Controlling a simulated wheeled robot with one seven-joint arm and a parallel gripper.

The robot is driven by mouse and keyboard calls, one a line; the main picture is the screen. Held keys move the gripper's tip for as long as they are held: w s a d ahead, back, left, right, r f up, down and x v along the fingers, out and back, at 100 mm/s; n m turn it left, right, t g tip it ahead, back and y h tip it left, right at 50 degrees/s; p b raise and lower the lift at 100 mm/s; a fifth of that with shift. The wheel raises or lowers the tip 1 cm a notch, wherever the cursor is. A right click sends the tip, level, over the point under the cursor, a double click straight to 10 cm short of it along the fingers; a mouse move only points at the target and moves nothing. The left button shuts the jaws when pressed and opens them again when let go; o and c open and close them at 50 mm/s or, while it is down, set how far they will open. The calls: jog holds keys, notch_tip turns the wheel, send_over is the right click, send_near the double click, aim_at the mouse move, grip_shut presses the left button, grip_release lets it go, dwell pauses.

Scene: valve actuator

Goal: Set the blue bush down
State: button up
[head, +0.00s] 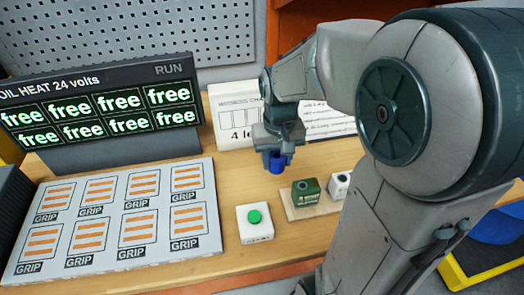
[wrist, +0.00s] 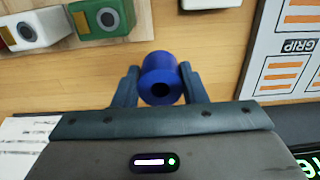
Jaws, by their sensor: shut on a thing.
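The blue bush (head: 277,162) is a short blue cylinder with a dark bore, held at the end of my arm. It also shows in the wrist view (wrist: 160,76), with its bore facing the camera. My gripper (wrist: 157,88) is shut on it, one finger on each side. In the head view my gripper (head: 279,146) points down over the wooden bench (head: 205,245). The bush looks to be above the bench top, but I cannot tell the exact gap beneath it.
A white box with a green button (head: 255,222) and a green block (head: 305,192) on a pale board stand nearby. A white block (head: 340,184) is beside it. The grey GRIP panel (head: 110,215) lies left, below a display (head: 100,112). Bare wood lies between.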

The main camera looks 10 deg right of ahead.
jog(key=w+f, duration=0.1)
jog(key=w, duration=0.2)
jog(key=w+f+p, duration=0.1)
jog(key=w+f, duration=0.1)
jog(key=w, duration=0.1)
jog(key=w+a+f, duration=0.1)
jog(key=w+f, duration=0.1)
jog(key=w, duration=0.1)
jog(key=shift+f, duration=0.2)
jog(key=shift+f+p, duration=0.45)
jog(key=shift+f, duration=1.6)
jog(key=shift+f, duration=0.25)
jog(key=o, duration=1)
jog(key=shift+r, duration=0.1)
jog(key=shift+o, duration=0.2)
